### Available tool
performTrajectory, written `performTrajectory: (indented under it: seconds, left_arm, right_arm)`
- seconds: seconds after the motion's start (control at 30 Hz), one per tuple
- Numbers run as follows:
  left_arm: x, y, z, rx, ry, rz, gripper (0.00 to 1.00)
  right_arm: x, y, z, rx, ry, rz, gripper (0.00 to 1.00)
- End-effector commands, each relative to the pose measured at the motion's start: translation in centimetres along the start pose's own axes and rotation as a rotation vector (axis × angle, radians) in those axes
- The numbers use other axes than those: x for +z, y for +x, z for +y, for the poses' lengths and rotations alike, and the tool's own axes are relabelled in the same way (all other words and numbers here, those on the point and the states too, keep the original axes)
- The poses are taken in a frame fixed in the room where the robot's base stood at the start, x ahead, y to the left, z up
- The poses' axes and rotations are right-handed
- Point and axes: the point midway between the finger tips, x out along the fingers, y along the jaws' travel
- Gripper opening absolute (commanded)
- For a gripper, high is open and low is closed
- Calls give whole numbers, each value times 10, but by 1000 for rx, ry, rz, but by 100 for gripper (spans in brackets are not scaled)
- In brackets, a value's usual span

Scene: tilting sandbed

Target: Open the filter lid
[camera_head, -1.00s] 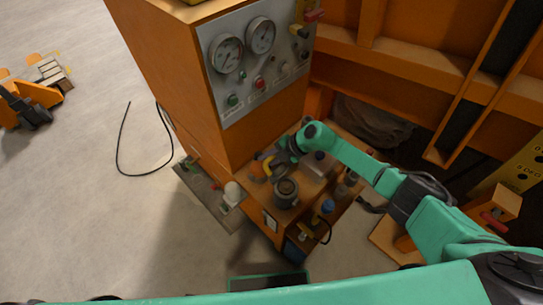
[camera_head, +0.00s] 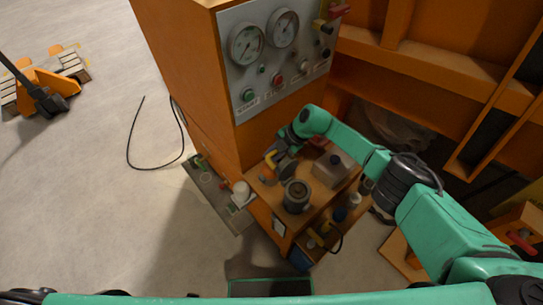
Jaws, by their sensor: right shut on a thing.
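A dark grey round canister (camera_head: 297,196) with a ringed top, which looks like the filter, stands on the orange bench (camera_head: 263,195). A curved yellow handle (camera_head: 270,159) is behind it and to its left, close to the cabinet. My right gripper (camera_head: 282,164) reaches down beside this handle, behind the canister and apart from it. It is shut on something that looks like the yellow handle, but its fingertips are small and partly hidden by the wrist. I cannot tell whether this handle belongs to the filter lid. My left gripper is not in view.
The orange cabinet with a gauge panel (camera_head: 285,60) rises just behind the gripper.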

Motion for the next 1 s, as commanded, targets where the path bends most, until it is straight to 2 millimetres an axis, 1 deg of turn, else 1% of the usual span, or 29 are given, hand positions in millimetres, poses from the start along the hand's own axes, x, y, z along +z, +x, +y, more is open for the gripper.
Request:
performTrajectory:
  seconds: [0.03,0.27,0.3,0.63,0.73,0.87,1.0]
  left_arm:
    - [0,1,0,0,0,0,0]
    - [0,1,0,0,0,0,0]
    - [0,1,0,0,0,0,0]
    - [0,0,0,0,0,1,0]
    - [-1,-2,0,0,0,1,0]
    - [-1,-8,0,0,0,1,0]
    - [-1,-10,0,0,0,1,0]
  right_arm:
    - [1,6,-11,-25,3,1,0]
    - [1,6,-12,-28,2,1,0]
    - [1,6,-12,-28,3,1,35]
    - [0,3,-7,-16,1,1,35]
    - [0,-3,-6,-13,0,1,35]
    - [1,-24,-5,-13,0,-1,35]
    - [1,-50,-6,-13,0,-1,35]
